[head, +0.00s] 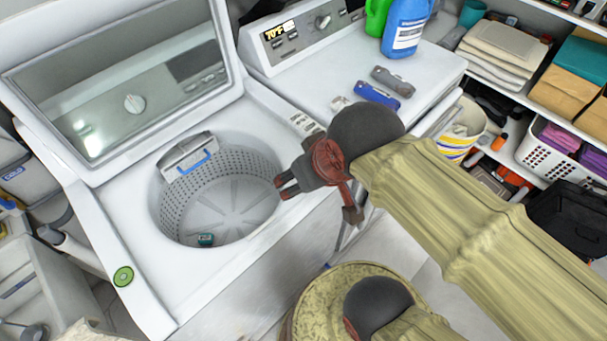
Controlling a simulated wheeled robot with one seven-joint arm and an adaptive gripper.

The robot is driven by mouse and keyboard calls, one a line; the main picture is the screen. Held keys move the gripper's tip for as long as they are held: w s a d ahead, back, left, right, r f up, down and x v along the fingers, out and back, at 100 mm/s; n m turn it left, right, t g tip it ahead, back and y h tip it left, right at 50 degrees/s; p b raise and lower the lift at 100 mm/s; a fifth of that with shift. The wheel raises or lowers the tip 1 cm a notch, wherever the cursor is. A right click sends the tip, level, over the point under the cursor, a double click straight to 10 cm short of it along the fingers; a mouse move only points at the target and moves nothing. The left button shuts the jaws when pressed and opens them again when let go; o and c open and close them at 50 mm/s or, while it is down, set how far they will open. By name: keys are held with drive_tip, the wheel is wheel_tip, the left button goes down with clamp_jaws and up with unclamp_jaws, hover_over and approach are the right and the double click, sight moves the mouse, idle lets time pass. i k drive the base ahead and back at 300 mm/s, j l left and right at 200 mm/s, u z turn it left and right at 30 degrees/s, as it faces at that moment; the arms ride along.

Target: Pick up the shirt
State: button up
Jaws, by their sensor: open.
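My gripper (281,187) is open, with its dark fingers pointing left at the right rim of the washer's drum opening. Nothing shows between the fingers. No garment is clearly recognisable as the shirt. A small teal item (205,239) lies at the bottom of the open washer drum (228,205), left of and below my gripper; I cannot tell what it is. Folded beige cloths (500,48) are stacked on the shelf at the upper right, and purple cloth (558,138) lies in a white basket (531,158). I cannot tell whether any of these is a shirt.
The washer's raised lid (120,85) stands behind the drum. A green disc (123,276) is on the washer's front left corner. The neighbouring machine (330,75) bears a blue jug (405,27), a blue tool (377,96) and a grey tool (392,81). A striped bucket (460,135) stands beside it.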

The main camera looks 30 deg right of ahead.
sight(370, 93)
drive_tip(key=z, duration=1.25)
